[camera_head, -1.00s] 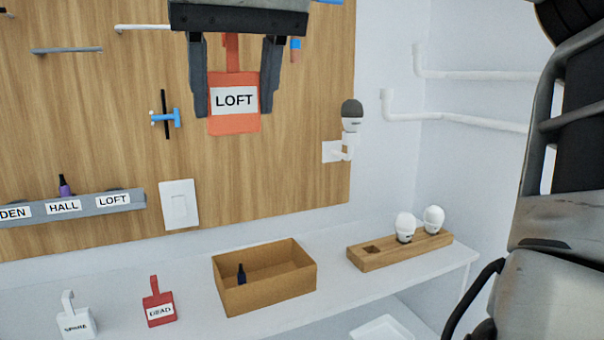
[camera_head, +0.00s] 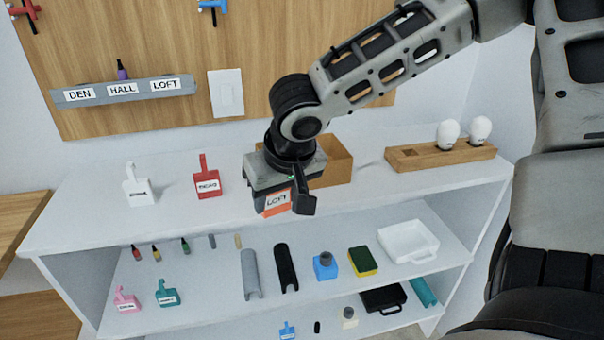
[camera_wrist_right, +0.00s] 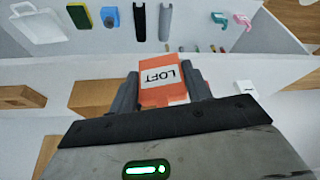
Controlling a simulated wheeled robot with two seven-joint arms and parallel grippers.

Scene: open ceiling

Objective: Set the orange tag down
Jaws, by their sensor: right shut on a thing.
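The orange tag with a white LOFT label (camera_head: 277,201) is between the fingers of my right gripper (camera_head: 284,204), in front of the cardboard box near the shelf top's front edge. In the right wrist view the tag (camera_wrist_right: 160,82) is upside down, with my right gripper (camera_wrist_right: 165,92) shut on it from both sides. Whether the tag touches any surface cannot be told. My left gripper is not in view.
On the white shelf top (camera_head: 100,215) stand a white tag (camera_head: 139,187), a red tag (camera_head: 207,180), a cardboard box (camera_head: 335,165) partly behind my arm, and a wooden bulb holder (camera_head: 420,158). Lower shelves hold several items. The top left of the red tag is clear.

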